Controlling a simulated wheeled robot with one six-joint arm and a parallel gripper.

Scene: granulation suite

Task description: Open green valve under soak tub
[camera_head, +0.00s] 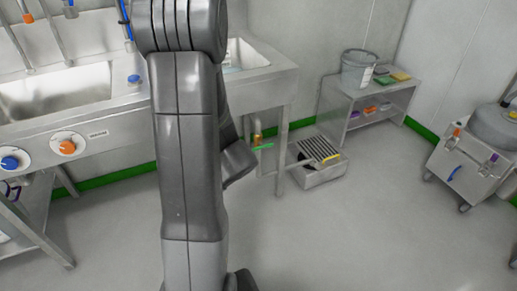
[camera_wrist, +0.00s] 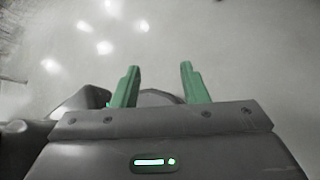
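The green valve handle (camera_head: 263,147) shows in the head view as a small bar, with a brass-coloured body (camera_head: 257,139) beside it, under the steel sink basin (camera_head: 262,82) on the right. My arm stands in front of part of that sink. In the wrist view my gripper (camera_wrist: 158,88) has two green fingers set apart with nothing between them. It faces bare grey floor, and the valve is not in that view. My fingertips are hidden in the head view.
A slotted steel drain box (camera_head: 322,176) stands on the floor right of the sink leg (camera_head: 281,165). A low shelf (camera_head: 375,97) carries a bucket (camera_head: 357,70). A wheeled steel cabinet (camera_head: 466,165) is far right. The central floor is clear.

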